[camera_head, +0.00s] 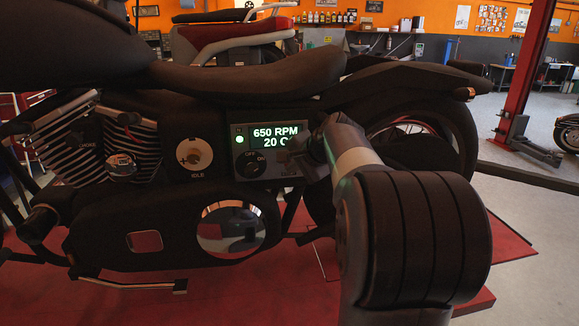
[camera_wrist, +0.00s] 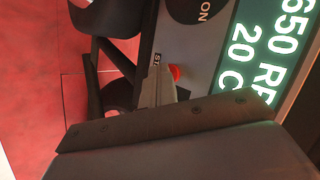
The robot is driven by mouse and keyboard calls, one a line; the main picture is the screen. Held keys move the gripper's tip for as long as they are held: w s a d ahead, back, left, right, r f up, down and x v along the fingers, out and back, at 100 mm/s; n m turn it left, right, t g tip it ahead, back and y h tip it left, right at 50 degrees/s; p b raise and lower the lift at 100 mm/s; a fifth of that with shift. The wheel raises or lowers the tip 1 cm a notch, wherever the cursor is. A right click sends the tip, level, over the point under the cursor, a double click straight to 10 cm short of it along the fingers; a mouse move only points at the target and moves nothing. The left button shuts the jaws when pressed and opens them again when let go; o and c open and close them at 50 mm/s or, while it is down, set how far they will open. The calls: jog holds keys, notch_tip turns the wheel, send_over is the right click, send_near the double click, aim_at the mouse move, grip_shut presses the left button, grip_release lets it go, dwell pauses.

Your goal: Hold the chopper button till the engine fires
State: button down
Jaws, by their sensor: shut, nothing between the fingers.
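The black chopper (camera_head: 180,230) stands side-on in the head view. Its control panel (camera_head: 240,145) has a lit display (camera_head: 277,138) reading 650 RPM and 20 C. A red button (camera_wrist: 175,73) shows in the wrist view, beside a partly covered label starting with "S". In the head view my arm covers the panel's lower right, and the button is hidden. My gripper (camera_wrist: 157,92) is shut and empty, its tip right by the red button. I cannot tell whether it touches or presses it.
An OFF/ON knob (camera_head: 251,163) sits left of the gripper on the panel. An idle knob (camera_head: 194,155) is further left. The chopper stands on a red lift platform (camera_head: 240,295). A red post (camera_head: 524,80) stands at the back right.

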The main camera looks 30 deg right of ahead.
jog(key=shift+s, duration=0.1)
jog(key=shift+s+a+b, duration=0.25)
jog(key=shift+s+b, duration=0.1)
jog(key=shift+s, duration=0.4)
jog(key=shift+s+a+b, duration=0.2)
jog(key=shift+s+b, duration=0.1)
jog(key=shift+s, duration=0.5)
jog(key=shift+s+a+b, duration=0.25)
jog(key=shift+s+b, duration=0.05)
jog(key=shift+s, duration=0.5)
jog(key=shift+s+a+b, duration=0.2)
jog(key=shift+s+b, duration=0.1)
jog(key=shift+s, duration=0.5)
jog(key=shift+w, duration=0.1)
jog(key=s, duration=0.2)
jog(key=s+a+b, duration=0.1)
jog(key=s, duration=0.1)
jog(key=shift+f, duration=0.1)
jog(key=shift+w, duration=0.1)
